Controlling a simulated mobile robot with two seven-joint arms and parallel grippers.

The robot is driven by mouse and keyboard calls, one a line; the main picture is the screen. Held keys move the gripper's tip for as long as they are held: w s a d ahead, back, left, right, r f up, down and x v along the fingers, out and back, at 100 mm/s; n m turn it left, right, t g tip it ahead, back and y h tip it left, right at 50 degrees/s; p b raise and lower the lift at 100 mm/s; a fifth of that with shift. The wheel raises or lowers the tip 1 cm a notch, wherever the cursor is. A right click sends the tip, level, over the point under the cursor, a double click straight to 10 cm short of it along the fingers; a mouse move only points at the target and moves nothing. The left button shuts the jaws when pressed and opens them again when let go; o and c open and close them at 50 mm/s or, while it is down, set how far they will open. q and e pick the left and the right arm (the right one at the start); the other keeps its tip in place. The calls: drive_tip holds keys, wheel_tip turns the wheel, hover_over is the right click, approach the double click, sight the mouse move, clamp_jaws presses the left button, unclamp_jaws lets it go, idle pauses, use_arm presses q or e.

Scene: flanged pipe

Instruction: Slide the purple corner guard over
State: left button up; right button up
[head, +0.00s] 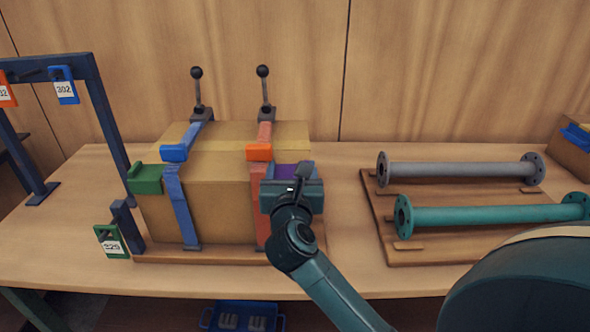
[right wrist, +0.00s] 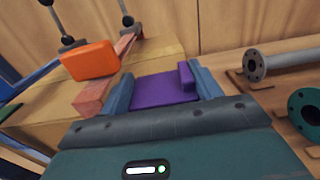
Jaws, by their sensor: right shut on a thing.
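The purple corner guard (head: 290,171) is at the right front edge of the cardboard box (head: 216,200), beside the red strap (head: 257,190). My right gripper (head: 291,190) covers much of it in the head view. In the right wrist view the purple corner guard (right wrist: 165,90) lies between the two blue-grey fingers of my right gripper (right wrist: 163,92), which is shut on it. My left gripper is not in view.
A blue corner guard (head: 174,153) and a blue strap (head: 181,205) are on the box. A green corner guard (head: 146,179) is at its left edge. Grey (head: 460,170) and teal (head: 490,215) flanged pipes lie on a board at right. A blue frame (head: 105,125) with tags stands at left.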

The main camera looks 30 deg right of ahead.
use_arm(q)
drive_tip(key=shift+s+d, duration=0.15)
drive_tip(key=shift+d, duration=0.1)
use_arm(e)
drive_tip(key=shift+s+d, duration=0.1)
drive_tip(key=shift+d, duration=0.05)
drive_tip(key=o, duration=1.1)
drive_tip(key=shift+c, duration=0.2)
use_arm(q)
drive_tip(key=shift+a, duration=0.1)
